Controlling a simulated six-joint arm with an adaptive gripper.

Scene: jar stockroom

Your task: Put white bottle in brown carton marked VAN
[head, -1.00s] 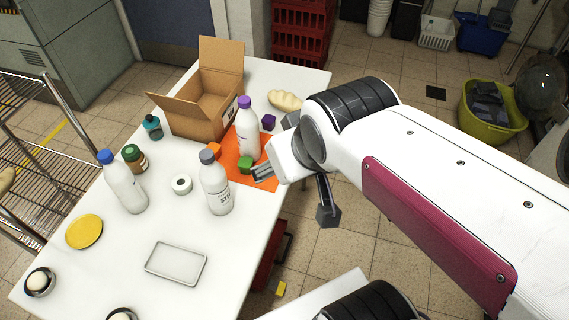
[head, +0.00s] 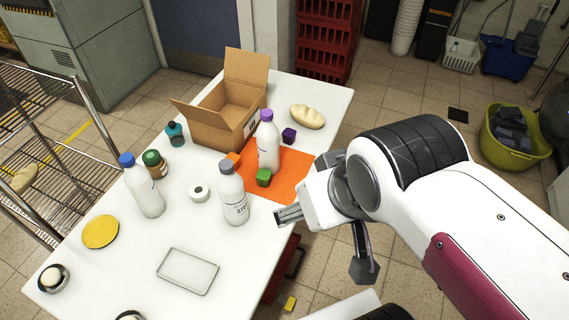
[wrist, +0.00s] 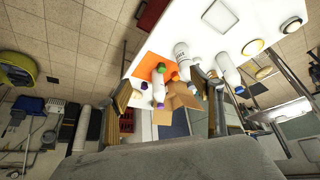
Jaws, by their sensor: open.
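Three white bottles stand upright on the white table: one with a purple cap (head: 269,148) on an orange mat, one with a grey cap and printed label (head: 234,200), and one with a blue cap (head: 146,192). The open brown carton (head: 212,134) stands behind the purple-capped bottle; its side label is partly hidden and I cannot read it. My gripper (head: 289,215) is open and empty, right of the grey-capped bottle and apart from it. In the wrist view my gripper (wrist: 167,92) has its fingers spread, with the purple-capped bottle (wrist: 158,88) and carton (wrist: 172,103) beyond.
An orange cube, a purple cube (head: 289,135), a bread loaf (head: 307,117), a brown jar (head: 155,166) and a white roll (head: 199,191) stand nearby. A tray (head: 187,271) lies at the front.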

